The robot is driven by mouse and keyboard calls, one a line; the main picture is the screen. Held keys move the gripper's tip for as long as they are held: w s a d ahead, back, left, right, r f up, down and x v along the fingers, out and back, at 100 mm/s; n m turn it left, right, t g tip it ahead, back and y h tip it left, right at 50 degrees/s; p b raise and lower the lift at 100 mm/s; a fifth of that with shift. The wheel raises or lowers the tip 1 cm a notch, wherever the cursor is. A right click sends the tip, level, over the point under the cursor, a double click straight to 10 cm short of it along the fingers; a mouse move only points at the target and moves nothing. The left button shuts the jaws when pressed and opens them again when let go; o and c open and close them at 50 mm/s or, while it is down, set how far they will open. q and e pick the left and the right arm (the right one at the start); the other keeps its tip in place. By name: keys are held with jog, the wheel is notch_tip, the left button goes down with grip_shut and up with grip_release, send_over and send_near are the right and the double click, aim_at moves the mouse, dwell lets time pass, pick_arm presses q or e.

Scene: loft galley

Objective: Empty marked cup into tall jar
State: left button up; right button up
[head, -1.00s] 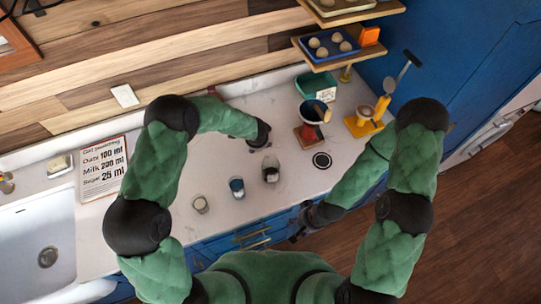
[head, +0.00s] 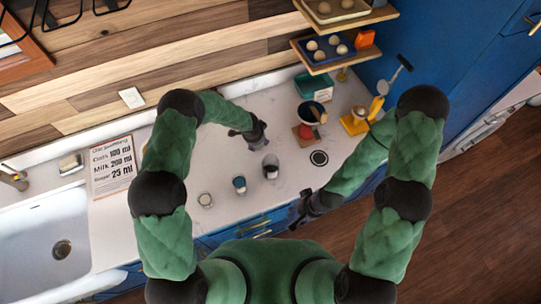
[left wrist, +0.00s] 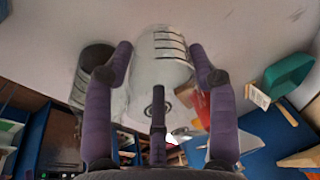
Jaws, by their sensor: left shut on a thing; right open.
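A clear cup with dark measuring lines (left wrist: 168,58) is between the fingers of my left gripper (left wrist: 165,75) in the left wrist view, and the gripper is shut on it. In the head view my left gripper (head: 256,136) is over the counter and mostly hides this cup. A clear jar with dark contents (head: 270,167) stands just in front of that gripper; a dark-topped clear vessel (left wrist: 98,62) beside the held cup is probably the same one. My right gripper (head: 305,207) is open and empty at the counter's front edge.
A blue-filled cup (head: 239,184) and a small pale-filled glass (head: 205,200) stand to the left of the jar. A dark ring mark (head: 319,158), a dark bowl (head: 310,112) and a yellow stand (head: 354,124) are to the right. A recipe sheet (head: 113,167) lies by the sink (head: 45,235).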

pick_arm(q)
jog(key=shift+w+a+f, duration=0.15)
jog(key=shift+w+a+g+h+b, duration=0.1)
jog(key=shift+w+g+h+b, duration=0.1)
jog(key=shift+g+h+b, duration=0.25)
jog(key=shift+w+a+f+g, duration=0.1)
jog(key=shift+w+a+g, duration=0.05)
jog(key=shift+a+g, duration=0.1)
jog(key=shift+w, duration=0.1)
dwell(0.3)
